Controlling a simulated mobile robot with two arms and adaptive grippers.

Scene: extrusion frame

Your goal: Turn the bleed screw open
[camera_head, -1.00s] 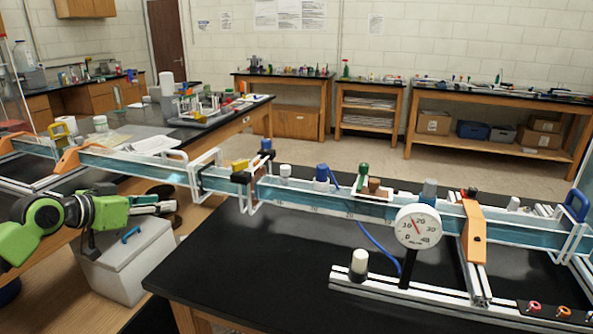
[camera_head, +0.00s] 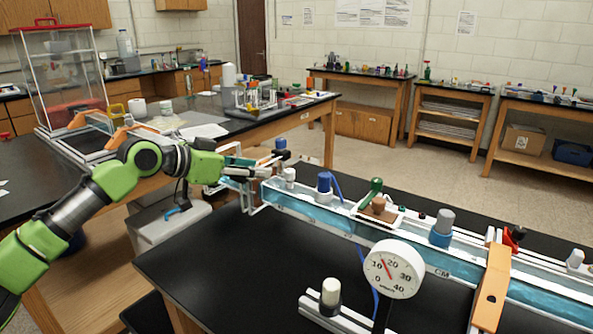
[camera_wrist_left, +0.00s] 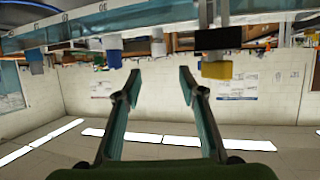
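The channel (camera_head: 410,255) is a long clear trough of blue fluid, with several fittings along its top. A white knob (camera_head: 289,175), a blue knob (camera_head: 324,182) and a green lever (camera_head: 375,188) sit near its left part. I cannot tell which fitting is the bleed screw. My left gripper (camera_head: 262,172) points right, close to the channel's left end, just left of the white knob. In the left wrist view the gripper (camera_wrist_left: 159,78) is open, with nothing between its fingers. That view shows a yellow block (camera_wrist_left: 217,70) and a black block (camera_wrist_left: 217,38) beyond the right finger. My right gripper is not in view.
A round gauge (camera_head: 393,268) stands in front of the channel. An orange clamp (camera_head: 490,287) straddles the channel at the right. A white bin (camera_head: 165,230) stands below my left arm. The black tabletop (camera_head: 240,270) in front of the channel is mostly clear.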

